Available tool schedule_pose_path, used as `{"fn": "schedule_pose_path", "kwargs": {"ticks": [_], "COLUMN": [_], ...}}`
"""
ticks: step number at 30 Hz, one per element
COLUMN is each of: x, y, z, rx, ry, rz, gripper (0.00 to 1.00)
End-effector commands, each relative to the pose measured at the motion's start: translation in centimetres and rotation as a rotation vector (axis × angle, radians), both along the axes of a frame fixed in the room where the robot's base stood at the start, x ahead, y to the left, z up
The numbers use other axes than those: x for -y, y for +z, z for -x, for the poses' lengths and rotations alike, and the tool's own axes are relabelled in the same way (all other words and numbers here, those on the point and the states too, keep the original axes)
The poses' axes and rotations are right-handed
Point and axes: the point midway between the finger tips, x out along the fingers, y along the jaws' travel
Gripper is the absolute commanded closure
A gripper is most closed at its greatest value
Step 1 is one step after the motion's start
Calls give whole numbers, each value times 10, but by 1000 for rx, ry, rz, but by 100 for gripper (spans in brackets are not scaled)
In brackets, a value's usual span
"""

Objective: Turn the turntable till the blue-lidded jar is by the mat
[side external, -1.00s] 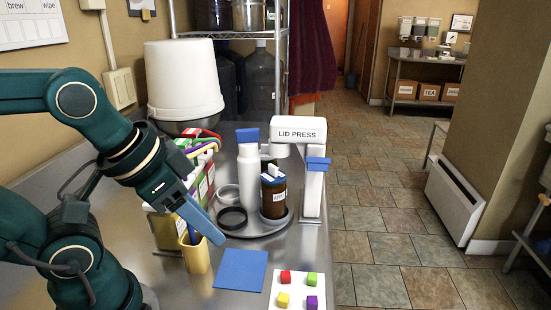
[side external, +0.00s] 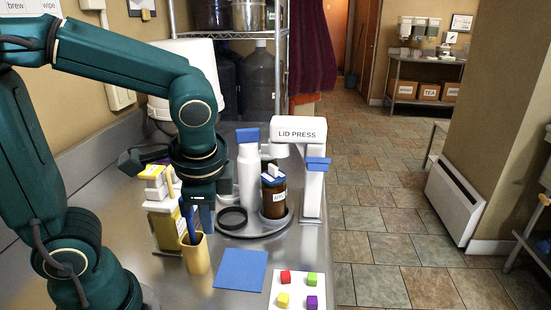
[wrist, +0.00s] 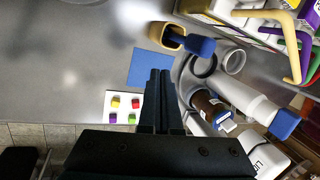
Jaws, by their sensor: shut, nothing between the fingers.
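The blue-lidded jar (side external: 273,200) is brown with a white label. It stands upright on the right part of the round grey turntable (side external: 250,233), and it shows in the wrist view (wrist: 208,105). The blue mat (side external: 240,270) lies flat on the counter in front of the turntable; it is also in the wrist view (wrist: 143,68). In the side view my gripper (side external: 205,217) is beside the turntable's left side, partly hidden by the yellow cup.
A white bottle (side external: 249,178) with a blue cap and a black ring (side external: 232,217) are at the turntable. The white lid press (side external: 313,190) stands at its right. A white board with coloured cubes (side external: 292,303) lies in front.

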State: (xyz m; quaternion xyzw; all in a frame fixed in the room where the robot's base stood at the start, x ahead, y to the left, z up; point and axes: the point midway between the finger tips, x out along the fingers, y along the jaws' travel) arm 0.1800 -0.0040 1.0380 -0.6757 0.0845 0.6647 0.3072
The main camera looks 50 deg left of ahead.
Motion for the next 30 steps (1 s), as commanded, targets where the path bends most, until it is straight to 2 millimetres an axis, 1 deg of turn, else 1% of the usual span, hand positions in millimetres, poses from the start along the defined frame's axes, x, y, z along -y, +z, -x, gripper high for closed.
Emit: {"fn": "schedule_pose_path", "kwargs": {"ticks": [1,9,18,24,28,30], "x": [-3,-23,-31,-31,-31,-35], "y": [-6,-30,-63,-78,-81,-83], "z": [-6,-38,-79,-94,-98,-99], "rx": [-59,-333,-608,-714,-739,-742], "ry": [-57,-353,-656,-772,-798,-800], "rz": [-53,-351,-688,-836,-873,-877], "gripper": [100,100,100,100,100,100]}}
